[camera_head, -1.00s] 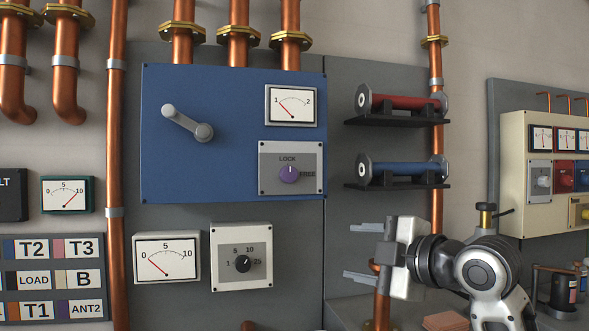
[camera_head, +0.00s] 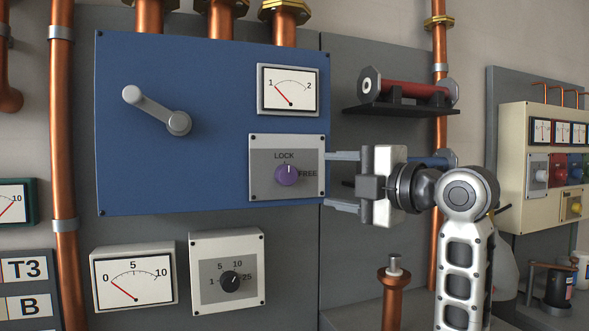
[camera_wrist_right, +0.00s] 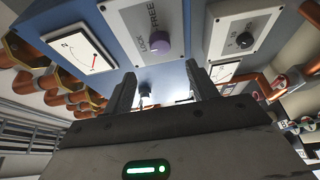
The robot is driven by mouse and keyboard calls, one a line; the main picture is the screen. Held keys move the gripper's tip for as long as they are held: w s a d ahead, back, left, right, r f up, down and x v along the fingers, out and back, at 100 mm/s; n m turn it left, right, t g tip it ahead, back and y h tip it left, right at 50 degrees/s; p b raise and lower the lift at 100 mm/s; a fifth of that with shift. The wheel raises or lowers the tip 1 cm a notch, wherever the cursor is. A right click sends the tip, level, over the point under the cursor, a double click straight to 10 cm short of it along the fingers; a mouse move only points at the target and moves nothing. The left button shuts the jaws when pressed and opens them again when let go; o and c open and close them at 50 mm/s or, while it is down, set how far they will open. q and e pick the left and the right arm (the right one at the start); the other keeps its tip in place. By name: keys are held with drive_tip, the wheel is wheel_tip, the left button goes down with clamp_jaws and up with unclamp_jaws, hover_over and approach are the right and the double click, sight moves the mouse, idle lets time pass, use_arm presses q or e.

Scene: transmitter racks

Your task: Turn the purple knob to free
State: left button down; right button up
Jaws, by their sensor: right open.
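The purple knob (camera_head: 287,174) sits on a grey plate (camera_head: 258,191) on the blue panel, with LOCK printed above it and FREE to its right. Its white mark points up towards LOCK. My right gripper (camera_head: 342,181) is open and empty. Its two fingers point left at the plate's right edge, one above the other, short of the knob. In the right wrist view, the knob (camera_wrist_right: 160,48) shows beyond the fingers (camera_wrist_right: 161,92), clear of both. My left gripper is not in view.
A grey lever (camera_head: 155,110) and a meter (camera_head: 289,90) share the blue panel (camera_head: 200,75). A black selector knob (camera_head: 230,280) and another meter (camera_head: 134,280) sit below. Cylinder holders, one red (camera_head: 405,92), stand right, the blue one (camera_head: 425,162) partly behind my gripper. A copper post (camera_head: 394,290) rises below my gripper.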

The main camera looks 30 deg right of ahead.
sight(291, 176)
drive_tip(key=w+p, duration=0.1)
drive_tip(key=w, duration=0.2)
drive_tip(key=w+a, duration=0.1)
drive_tip(key=w, duration=0.3)
drive_tip(key=w+p, duration=0.1)
drive_tip(key=w, duration=0.2)
drive_tip(key=shift+w+a+p, duration=0.2)
drive_tip(key=shift+a+p, duration=0.1)
drive_tip(key=shift+p, duration=0.05)
drive_tip(key=c, duration=1)
